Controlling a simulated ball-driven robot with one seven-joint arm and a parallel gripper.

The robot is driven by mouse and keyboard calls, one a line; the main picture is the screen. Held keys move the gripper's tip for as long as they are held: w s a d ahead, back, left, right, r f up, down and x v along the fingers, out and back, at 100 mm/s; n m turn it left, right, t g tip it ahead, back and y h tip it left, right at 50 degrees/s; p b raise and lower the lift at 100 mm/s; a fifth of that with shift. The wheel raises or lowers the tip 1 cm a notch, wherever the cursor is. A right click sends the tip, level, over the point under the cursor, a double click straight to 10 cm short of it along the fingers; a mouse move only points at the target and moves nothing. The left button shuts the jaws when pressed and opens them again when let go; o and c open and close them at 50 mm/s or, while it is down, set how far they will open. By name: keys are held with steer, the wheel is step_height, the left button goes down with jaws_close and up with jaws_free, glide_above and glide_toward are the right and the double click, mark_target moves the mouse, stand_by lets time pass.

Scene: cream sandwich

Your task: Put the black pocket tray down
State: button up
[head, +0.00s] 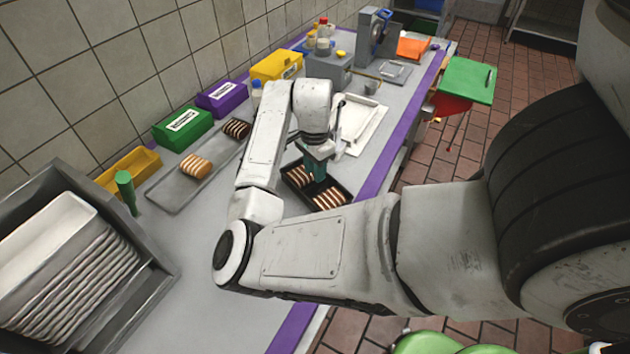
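The black pocket tray (343,188) is on or just above the grey counter, near its purple front edge; I cannot tell whether it touches. It looks level and holds brown-and-cream striped pieces (330,198) in its two halves. My gripper (317,172) points down over the middle of the tray, its teal fingers between the two halves. The fingertips are hidden or too small to tell whether they are closed on the tray.
Left of the tray, a long grey tray (172,197) holds a striped bun (195,166) and a dark striped piece (237,128). A white tray (366,120) lies behind. A rack of white trays (60,265) stands at the left. Counter in front of the grey tray is clear.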

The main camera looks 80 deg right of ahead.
mark_target(315, 185)
step_height(315, 185, up, 6)
steer(key=shift+r+b, duration=0.25)
steer(key=shift+b, duration=0.1)
